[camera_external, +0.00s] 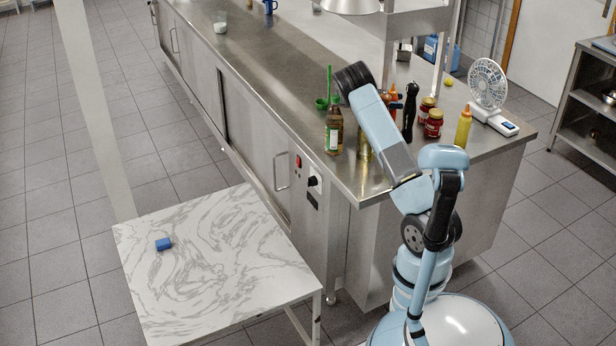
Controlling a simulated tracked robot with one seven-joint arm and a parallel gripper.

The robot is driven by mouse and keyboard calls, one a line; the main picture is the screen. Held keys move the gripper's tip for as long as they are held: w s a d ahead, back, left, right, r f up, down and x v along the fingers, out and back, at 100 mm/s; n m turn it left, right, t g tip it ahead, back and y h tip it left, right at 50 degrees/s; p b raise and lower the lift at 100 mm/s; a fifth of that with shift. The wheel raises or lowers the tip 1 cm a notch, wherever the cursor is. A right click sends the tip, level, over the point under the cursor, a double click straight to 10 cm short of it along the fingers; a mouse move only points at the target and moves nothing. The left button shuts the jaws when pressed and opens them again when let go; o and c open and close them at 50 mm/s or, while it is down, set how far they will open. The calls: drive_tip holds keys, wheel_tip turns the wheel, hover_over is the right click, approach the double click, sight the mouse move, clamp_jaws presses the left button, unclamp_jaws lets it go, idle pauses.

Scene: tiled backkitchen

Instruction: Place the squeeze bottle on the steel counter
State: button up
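A yellow squeeze bottle (463,128) with a pointed nozzle stands upright near the right end of the steel counter (265,75), just left of a small white fan. An orange-tipped bottle (393,94), perhaps another squeeze bottle, is partly hidden farther back among the condiments. My light blue arm rises from the base at the lower right, and its upper bend is in front of the counter's near edge.
The counter's left stretch is mostly clear. A marble-topped table (215,285) bears a small blue object (164,244).

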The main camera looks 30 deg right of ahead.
drive_tip(key=shift+o, duration=1.1)
